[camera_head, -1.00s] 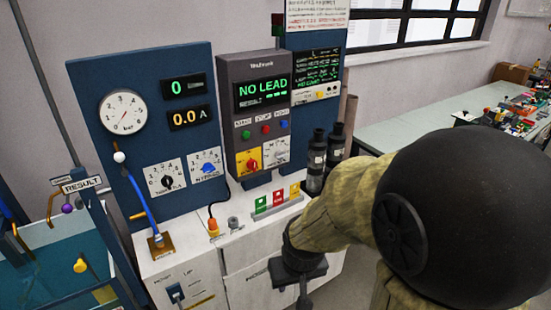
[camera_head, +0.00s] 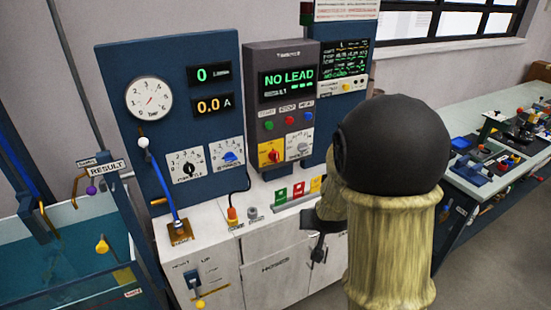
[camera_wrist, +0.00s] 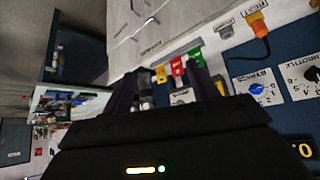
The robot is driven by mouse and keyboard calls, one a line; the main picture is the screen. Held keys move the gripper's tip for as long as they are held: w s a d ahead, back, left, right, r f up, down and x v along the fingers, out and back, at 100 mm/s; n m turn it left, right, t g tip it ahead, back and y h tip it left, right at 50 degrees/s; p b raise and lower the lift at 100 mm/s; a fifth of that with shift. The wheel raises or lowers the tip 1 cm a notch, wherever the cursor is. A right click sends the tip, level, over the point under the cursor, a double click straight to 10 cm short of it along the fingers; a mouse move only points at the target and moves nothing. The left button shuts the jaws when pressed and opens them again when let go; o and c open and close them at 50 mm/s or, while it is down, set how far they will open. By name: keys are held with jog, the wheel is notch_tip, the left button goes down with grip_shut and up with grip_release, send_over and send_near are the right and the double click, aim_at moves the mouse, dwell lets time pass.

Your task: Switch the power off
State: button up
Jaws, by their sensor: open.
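The power switch looks to be the red rotary knob on a yellow plate (camera_head: 270,153), low on the grey tester box (camera_head: 252,135) in the head view. The box's screen (camera_head: 287,84) reads NO LEAD. My gripper (camera_head: 318,243) is partly hidden by my arm, low in front of the white cabinet and below the switch. In the wrist view my gripper (camera_wrist: 170,88) shows two dark fingers apart, with coloured tags beyond them. The red knob is not visible in the wrist view.
Green, red and yellow tags (camera_head: 297,191) stand on the white counter (camera_head: 215,233). A blue panel (camera_head: 120,80) with gauge and dials stands left of the tester. A blue tank (camera_head: 65,245) is at left. A cluttered bench (camera_head: 440,110) is at right.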

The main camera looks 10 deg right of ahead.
aim_at(277, 158)
jog(key=w+d+f+t+h, duration=0.1)
jog(key=w+d+t, duration=0.3)
jog(key=w, duration=0.7)
jog(key=w+a+f+n+t+y+b, duration=0.1)
jog(key=w+a+n+t+y, duration=0.3)
jog(key=w+n+t+y, duration=0.1)
jog(key=w+t+y, duration=0.1)
jog(key=w+y, duration=0.1)
jog(key=w, duration=0.1)
jog(key=shift+w+a+n+y, duration=0.15)
jog(key=shift+w+n+y, duration=0.2)
jog(key=shift+n+y, duration=0.05)
jog(key=p+x, duration=0.3)
jog(key=x, duration=1.4)
jog(key=shift+w+p, duration=0.2)
jog(key=shift+p, duration=0.1)
jog(key=c, duration=1)
